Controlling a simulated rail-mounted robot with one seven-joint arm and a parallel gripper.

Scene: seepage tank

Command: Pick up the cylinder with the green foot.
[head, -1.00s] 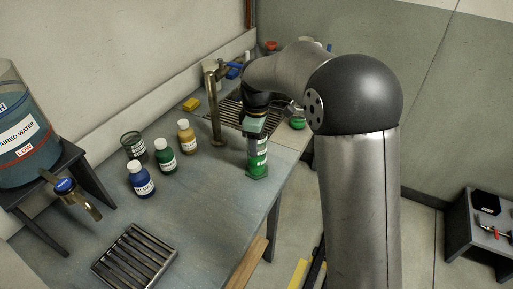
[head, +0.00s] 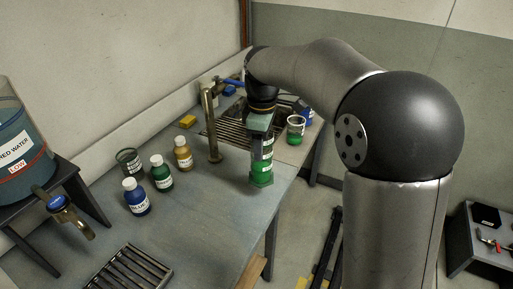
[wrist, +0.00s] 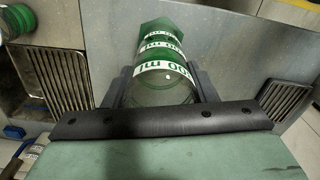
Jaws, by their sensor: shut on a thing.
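The cylinder with the green foot (head: 262,165) stands upright near the right edge of the blue-grey bench in the head view. It is clear, with white printed bands and green at its lower end. My gripper (head: 262,138) points down and is shut on its upper part. In the wrist view my gripper (wrist: 162,88) has one dark finger on each side of the cylinder (wrist: 162,62), and the green six-sided foot shows at the far end. I cannot tell whether the foot touches the bench.
Blue (head: 136,199), green (head: 161,176) and yellow (head: 183,155) bottles and a dark-rimmed beaker (head: 128,159) stand to the left. A tap post (head: 212,130) rises behind. A beaker with green contents (head: 296,127) stands behind right. A slatted rack (head: 130,271) lies in front.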

